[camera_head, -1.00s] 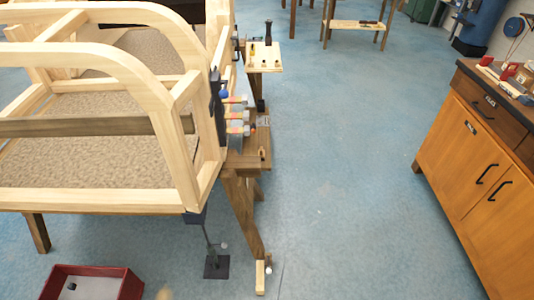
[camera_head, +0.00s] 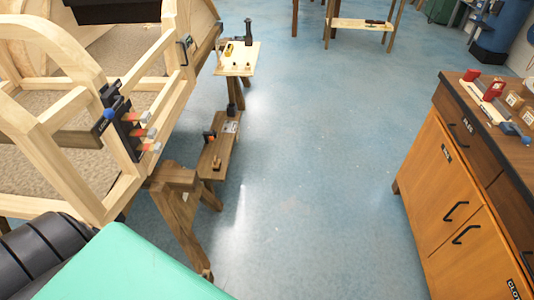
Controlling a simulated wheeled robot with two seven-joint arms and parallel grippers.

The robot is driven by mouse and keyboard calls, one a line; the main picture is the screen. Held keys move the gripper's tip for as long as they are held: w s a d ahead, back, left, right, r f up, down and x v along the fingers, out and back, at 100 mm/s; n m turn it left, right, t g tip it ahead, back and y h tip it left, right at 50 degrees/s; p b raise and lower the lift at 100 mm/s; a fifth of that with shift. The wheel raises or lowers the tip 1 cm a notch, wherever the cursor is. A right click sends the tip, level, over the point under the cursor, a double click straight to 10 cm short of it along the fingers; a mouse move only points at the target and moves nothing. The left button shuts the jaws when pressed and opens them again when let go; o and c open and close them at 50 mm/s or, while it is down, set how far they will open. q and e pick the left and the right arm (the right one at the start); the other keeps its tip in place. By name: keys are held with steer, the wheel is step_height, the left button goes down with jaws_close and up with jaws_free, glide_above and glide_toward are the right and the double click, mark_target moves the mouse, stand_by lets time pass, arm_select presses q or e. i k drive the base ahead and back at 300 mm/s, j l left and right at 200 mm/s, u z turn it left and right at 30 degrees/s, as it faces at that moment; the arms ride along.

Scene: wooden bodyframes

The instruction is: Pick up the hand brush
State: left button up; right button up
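I cannot make out a hand brush for certain. A small dark and reddish item (camera_head: 375,22) lies on the far wooden bench shelf, too small to identify. A blue-ended tool (camera_head: 511,130) lies on the dark top of the orange cabinet at the right; I cannot tell what it is. Neither of my grippers shows in the view.
The orange cabinet (camera_head: 430,185) is at the right. Blue floor (camera_head: 310,170) between is clear.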

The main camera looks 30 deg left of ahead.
mark_target(216, 165)
steer(key=i+l+u, duration=0.2)
steer(key=i, duration=0.35)
steer(key=i+l+u, duration=0.2)
steer(key=i, duration=0.3)
steer(key=i+u, duration=0.25)
steer(key=u, duration=0.2)
steer(key=i+l+u, duration=0.15)
steer(key=u, duration=0.35)
steer(key=i+l+u, duration=0.25)
steer(key=u, duration=0.2)
steer(key=i+l+u, duration=0.25)
steer(key=u, duration=0.2)
